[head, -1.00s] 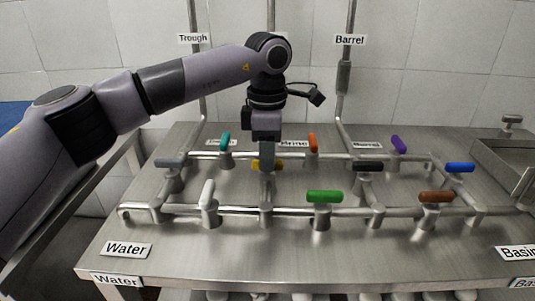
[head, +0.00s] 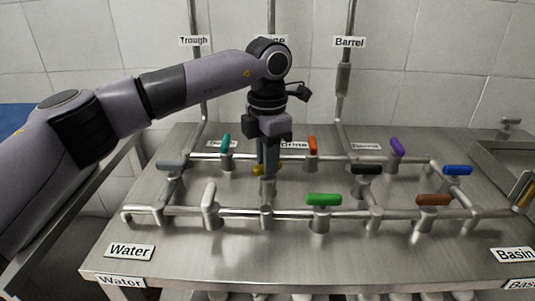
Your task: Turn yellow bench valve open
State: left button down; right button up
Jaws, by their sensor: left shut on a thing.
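The yellow valve handle (head: 258,170) sits on the pipework in the middle of the steel bench. My left gripper (head: 267,165) points straight down over it and is shut on it. The fingers hide the middle of the handle, and only small yellow parts show beside them. I cannot tell the handle's exact angle. My right gripper is not clearly in view; a metal and yellow part at the right edge is too cut off to identify.
Other valve handles stand close by: teal (head: 226,144), orange (head: 312,145), black (head: 366,169), green (head: 323,200), white (head: 209,197) and grey (head: 172,165). Purple, blue and brown ones are to the right. The bench front (head: 300,258) is clear.

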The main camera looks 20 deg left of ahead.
pick_arm(q)
jog(key=n, duration=0.2)
jog(key=shift+r+n, duration=0.1)
jog(key=shift+n, duration=0.3)
jog(key=n+p, duration=0.1)
jog(key=n, duration=0.2)
jog(key=shift+n, duration=0.3)
jog(key=n, duration=0.5)
jog(key=shift+n, duration=0.3)
jog(key=c, duration=1.1)
grip_release()
jog(key=shift+o, duration=0.2)
notch_tip(320, 180, up, 7)
jog(key=shift+r, duration=0.1)
